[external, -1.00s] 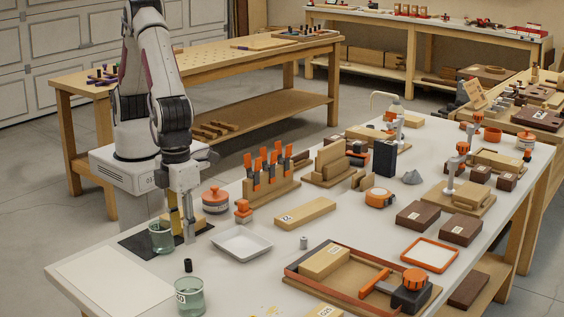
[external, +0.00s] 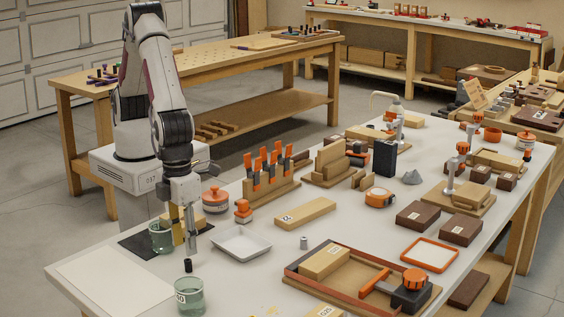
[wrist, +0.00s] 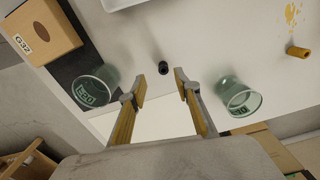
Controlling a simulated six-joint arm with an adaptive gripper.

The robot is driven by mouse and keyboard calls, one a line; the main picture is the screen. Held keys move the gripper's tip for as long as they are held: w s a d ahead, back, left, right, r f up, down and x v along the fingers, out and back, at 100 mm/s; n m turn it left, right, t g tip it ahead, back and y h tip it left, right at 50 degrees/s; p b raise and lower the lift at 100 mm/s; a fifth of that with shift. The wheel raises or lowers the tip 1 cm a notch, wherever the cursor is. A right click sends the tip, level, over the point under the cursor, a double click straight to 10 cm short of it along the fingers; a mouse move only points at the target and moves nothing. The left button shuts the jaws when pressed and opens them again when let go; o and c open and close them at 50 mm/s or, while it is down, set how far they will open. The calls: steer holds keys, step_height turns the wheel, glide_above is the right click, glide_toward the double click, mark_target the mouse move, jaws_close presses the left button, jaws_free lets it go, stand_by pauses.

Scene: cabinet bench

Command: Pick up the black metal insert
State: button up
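The black metal insert (external: 188,266) is a small dark cylinder standing on the white bench top. In the external view it is just behind the front glass beaker. In the wrist view the insert (wrist: 163,68) lies ahead of the fingertips, roughly midway between them. My gripper (external: 183,246) is above the bench, behind the insert and apart from it. In the wrist view my gripper (wrist: 158,87) has its two fingers spread wide with nothing between them.
One glass beaker (external: 189,297) stands in front of the insert, and another beaker (external: 161,238) stands on the dark mat beside my gripper. A white tray (external: 241,243) is to the right. A wooden block (wrist: 40,30) shows in the wrist view. Bench left of the insert is mostly clear.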

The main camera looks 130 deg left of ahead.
mark_target(188, 260)
steer(key=shift+w+f, duration=0.2)
steer(key=shift+f, duration=1.05)
steer(key=shift+w+f, duration=0.15)
steer(key=shift+f, duration=1.05)
steer(key=shift+c, duration=0.3)
jaws_close()
